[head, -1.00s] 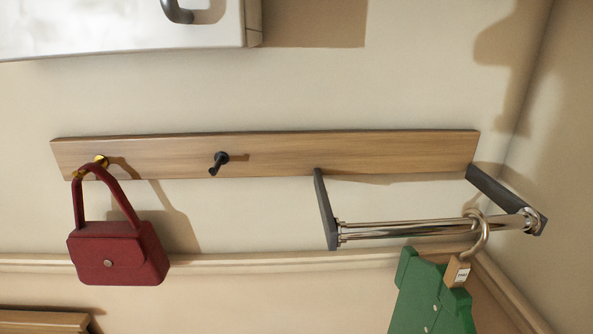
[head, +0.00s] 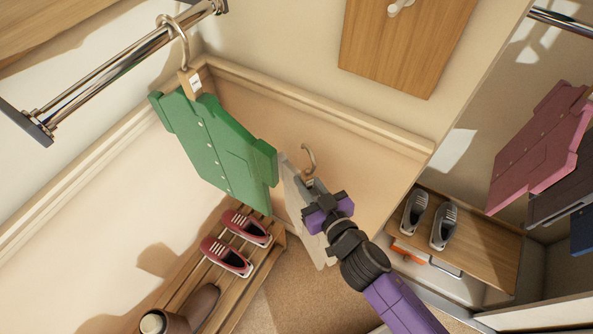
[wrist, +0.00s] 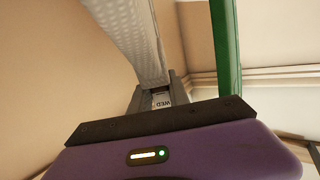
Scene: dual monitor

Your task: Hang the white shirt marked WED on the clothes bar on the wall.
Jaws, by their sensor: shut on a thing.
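The white shirt (head: 291,192) hangs from my gripper (head: 313,196) in the head view, largely hidden behind the gripper and arm. Its hook (head: 309,158) stands up free above the gripper. In the wrist view, my gripper (wrist: 157,92) is shut on the tag marked WED (wrist: 161,99), with the pale shirt (wrist: 128,35) beyond it. The clothes bar (head: 110,75) is at the upper left of the head view, well apart from the white shirt. The green shirt (head: 215,145) hangs on the bar between it and my gripper; its edge (wrist: 226,45) shows close by in the wrist view.
A wooden rack (head: 232,305) with red shoes (head: 226,255) and brown boots stands below. At right, an open closet holds a pink shirt (head: 540,150), darker garments and grey shoes (head: 444,226) on a shelf. A wooden panel (head: 400,45) is on the back wall.

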